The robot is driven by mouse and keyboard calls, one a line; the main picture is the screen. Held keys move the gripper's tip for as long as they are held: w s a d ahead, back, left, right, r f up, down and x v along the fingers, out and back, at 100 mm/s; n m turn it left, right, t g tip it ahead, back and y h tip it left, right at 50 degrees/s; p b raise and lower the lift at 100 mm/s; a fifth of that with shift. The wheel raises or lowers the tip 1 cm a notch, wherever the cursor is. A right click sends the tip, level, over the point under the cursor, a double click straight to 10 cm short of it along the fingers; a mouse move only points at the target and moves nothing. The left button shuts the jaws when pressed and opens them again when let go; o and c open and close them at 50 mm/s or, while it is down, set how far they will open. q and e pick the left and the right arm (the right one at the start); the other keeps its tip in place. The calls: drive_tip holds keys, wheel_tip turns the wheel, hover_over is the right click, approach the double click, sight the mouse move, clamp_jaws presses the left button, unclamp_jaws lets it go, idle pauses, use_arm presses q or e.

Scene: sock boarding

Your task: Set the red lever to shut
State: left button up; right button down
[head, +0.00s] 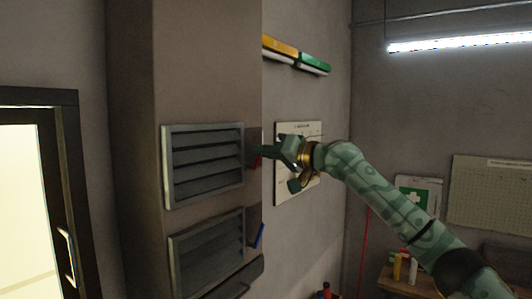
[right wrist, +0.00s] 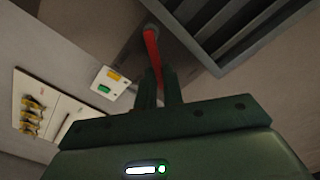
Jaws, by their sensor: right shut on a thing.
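The red lever (head: 257,161) is on the side face of the column, beside the upper louvred vent (head: 203,165). In the right wrist view the red lever (right wrist: 152,52) is a slim bar running down between the fingers of my right gripper (right wrist: 160,88). These fingers are shut on it. Its far end is close to the vent frame. My left gripper is not in view.
A blue lever (head: 259,236) sits below, beside the lower vent (head: 207,254). A white board (head: 283,185) hangs on the wall behind my right gripper. Yellow and green bars (head: 296,55) stick out above. Open air lies to the right.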

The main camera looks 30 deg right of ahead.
drive_tip(key=n, duration=0.1)
drive_tip(key=a+n, duration=0.1)
drive_tip(key=n, duration=0.2)
drive_tip(key=shift+s+a+r, duration=0.15)
drive_tip(key=shift+s+r, duration=0.1)
drive_tip(key=shift+r, duration=0.1)
drive_tip(key=shift+s+a+n, duration=0.1)
drive_tip(key=shift+a+n, duration=0.15)
drive_tip(key=shift+n, duration=0.45)
drive_tip(key=shift+s+a+n, duration=0.1)
drive_tip(key=shift+a+n, duration=0.15)
drive_tip(key=shift+n, duration=0.45)
drive_tip(key=c, duration=1.5)
unclamp_jaws()
drive_tip(key=shift+s, duration=0.15)
